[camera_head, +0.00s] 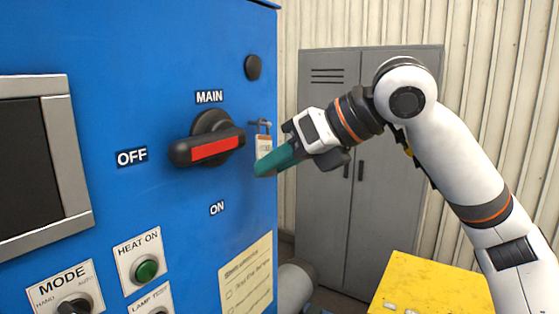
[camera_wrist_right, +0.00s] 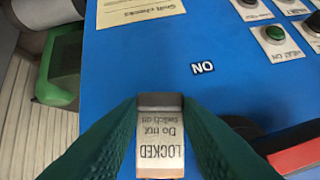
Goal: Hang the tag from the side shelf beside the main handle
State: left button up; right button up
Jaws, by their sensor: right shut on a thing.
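The main handle (camera_head: 210,147), black with a red stripe, points sideways on the blue panel between the OFF and ON labels. A small grey peg (camera_head: 261,125) sticks out to its right. The white tag (camera_head: 264,147) is upright just under the peg; I cannot tell whether it is on it. My right gripper (camera_head: 266,168), with green fingers, is shut on the tag. In the right wrist view the tag (camera_wrist_right: 160,145) sits between both fingers, its "LOCKED Do not switch on" text upside down. The handle's red stripe (camera_wrist_right: 297,155) shows at the right. My left gripper is out of view.
The blue panel carries a screen (camera_head: 35,165), a green button (camera_head: 145,270), a mode knob (camera_head: 75,305) and a paper checklist (camera_head: 246,275). A yellow surface (camera_head: 440,285) stands at lower right. A grey locker (camera_head: 325,215) is behind my right arm.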

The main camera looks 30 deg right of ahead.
jog(key=o, duration=1)
jog(key=shift+o, duration=0.2)
jog(key=b+v, duration=0.2)
jog(key=v, duration=1)
